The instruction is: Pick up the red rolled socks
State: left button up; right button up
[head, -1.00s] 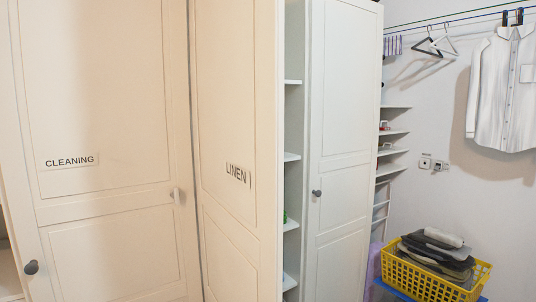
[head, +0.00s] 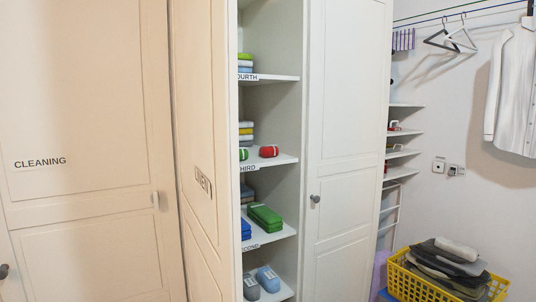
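The red rolled socks (head: 269,151) are a small red roll with a pale band, lying on the shelf labelled THIRD (head: 284,159) inside the linen cupboard in the head view. A green roll (head: 243,154) lies to their left, partly hidden by the cupboard's door edge. Neither of my grippers shows in the head view.
The LINEN door (head: 203,170) stands ajar at the left of the opening, and a closed white door (head: 345,150) borders its right. Green cloths (head: 264,214) lie one shelf below. A yellow basket (head: 408,285) of dark clothes stands at lower right.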

aim_at(271, 150)
jog(key=u, duration=0.65)
jog(key=i+l+u, duration=0.15)
jog(key=l+u, duration=1.05)
jog(key=i+l, duration=0.05)
jog(key=l, duration=0.05)
